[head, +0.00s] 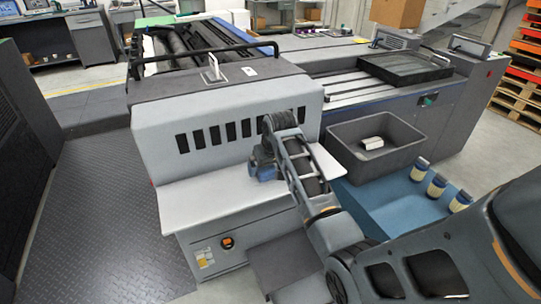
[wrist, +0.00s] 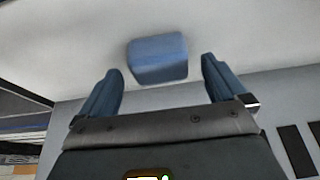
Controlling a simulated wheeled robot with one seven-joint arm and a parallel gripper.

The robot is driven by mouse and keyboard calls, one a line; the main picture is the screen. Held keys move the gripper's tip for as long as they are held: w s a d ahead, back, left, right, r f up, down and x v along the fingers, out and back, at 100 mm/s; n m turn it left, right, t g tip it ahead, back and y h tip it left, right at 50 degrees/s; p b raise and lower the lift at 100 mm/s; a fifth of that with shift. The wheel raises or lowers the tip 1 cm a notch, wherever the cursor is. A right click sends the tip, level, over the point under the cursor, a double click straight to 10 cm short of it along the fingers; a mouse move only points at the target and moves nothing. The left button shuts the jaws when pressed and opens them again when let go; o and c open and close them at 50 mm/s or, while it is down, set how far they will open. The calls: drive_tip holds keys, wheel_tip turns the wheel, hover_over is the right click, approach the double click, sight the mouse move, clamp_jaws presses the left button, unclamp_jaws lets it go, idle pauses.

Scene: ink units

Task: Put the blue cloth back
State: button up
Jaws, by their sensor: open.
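The blue cloth (wrist: 158,58) is a small folded blue block lying on the pale ledge (head: 205,200) at the front of the machine. In the wrist view it lies ahead of the fingertips, roughly centred between them, with a gap on each side. My gripper (wrist: 161,66) is open and empty, its two blue fingers pointing towards the cloth. In the head view my gripper (head: 263,166) is low over the ledge, close to the slotted front panel. There I cannot tell the cloth apart from the blue fingers.
A grey bin (head: 410,136) with a white item (head: 372,143) in it stands right of the ledge. Several capped bottles (head: 436,185) stand on a blue surface (head: 385,205) beside it. The slotted panel (head: 225,130) rises behind the ledge. The ledge's left part is clear.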

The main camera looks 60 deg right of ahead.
drive_tip(key=v, duration=1)
drive_tip(key=s+a+f+n+t+h, duration=0.15)
drive_tip(key=s+a+f, duration=0.25)
drive_tip(key=a+f, duration=0.6)
drive_tip(key=s+a+n+t, duration=0.35)
drive_tip(key=s+a, duration=0.45)
drive_tip(key=a, duration=0.3)
drive_tip(key=s+a+r+n+t+y, duration=0.1)
drive_tip(key=s+a+r+t+y, duration=0.1)
drive_tip(key=s+a+r, duration=0.4)
drive_tip(key=s+a+r+n+t+y, duration=0.1)
drive_tip(key=s+a+r+t, duration=0.3)
drive_tip(key=s+r, duration=0.6)
drive_tip(key=s+a+y, duration=0.1)
drive_tip(key=a, duration=0.1)
drive_tip(key=shift+s+a, duration=0.3)
drive_tip(key=shift+s, duration=0.05)
drive_tip(key=shift+s, duration=0.1)
